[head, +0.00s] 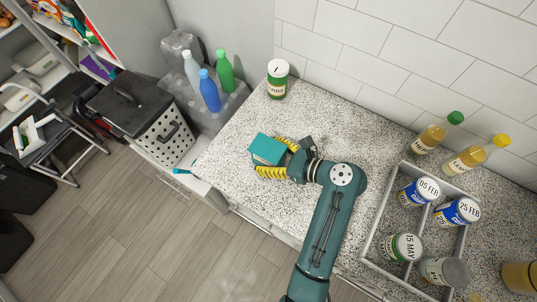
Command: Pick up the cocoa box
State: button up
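A teal box (268,149), likely the cocoa box, is on or just above the speckled counter, left of the middle of the head view. No lettering can be read on it. My gripper (271,155) reaches it from the right. One yellow finger is along its far side and the other along its near side, so the box lies between them. I cannot tell whether the fingers press on it or whether it is lifted. Its right end is partly hidden by the gripper.
Left of the counter are bottles (209,91) and a lidded hamper (168,140).

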jog(key=shift+c, duration=0.3)
jog(key=c, duration=1.3)
jog(key=shift+r, duration=0.15)
